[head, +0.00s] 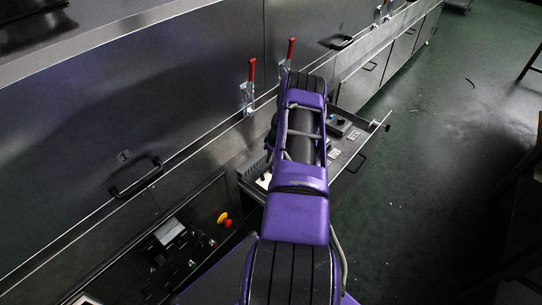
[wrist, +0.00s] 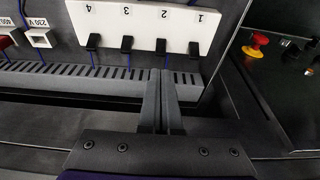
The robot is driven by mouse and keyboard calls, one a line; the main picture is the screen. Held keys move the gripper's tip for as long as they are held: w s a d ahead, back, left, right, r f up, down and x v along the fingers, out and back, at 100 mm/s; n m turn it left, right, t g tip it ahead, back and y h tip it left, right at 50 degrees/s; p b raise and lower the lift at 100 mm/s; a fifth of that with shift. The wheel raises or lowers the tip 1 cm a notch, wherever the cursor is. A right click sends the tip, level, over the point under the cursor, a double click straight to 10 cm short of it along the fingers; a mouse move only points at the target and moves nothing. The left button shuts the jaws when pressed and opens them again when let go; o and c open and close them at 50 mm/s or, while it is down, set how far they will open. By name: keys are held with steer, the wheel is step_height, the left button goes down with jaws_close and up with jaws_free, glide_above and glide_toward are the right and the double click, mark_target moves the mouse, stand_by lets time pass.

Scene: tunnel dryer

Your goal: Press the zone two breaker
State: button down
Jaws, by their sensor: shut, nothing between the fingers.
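In the wrist view, a white breaker block (wrist: 140,22) carries a row of black switches with upside-down numbers 4, 3, 2, 1 from left to right. The zone two breaker (wrist: 162,46) is the black switch under the number 2. My gripper (wrist: 162,73) is shut and empty. Its fingertips appear just below the zone two breaker in the picture, over the slotted grey duct; I cannot tell if they touch anything. In the head view my purple arm covers the gripper and the breakers.
The slotted wire duct (wrist: 70,80) runs beside the breakers. A 230 V socket (wrist: 40,38) is at left. A red-yellow emergency stop (wrist: 255,44) is at right. In the head view, an open drawer (head: 352,150) extends beyond my arm; red-handled clamps (head: 252,72) line the dryer.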

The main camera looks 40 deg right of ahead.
steer(key=x, duration=0.5)
steer(key=shift+f+b, duration=0.1)
steer(key=shift+b, duration=0.3)
steer(key=shift+s, duration=0.1)
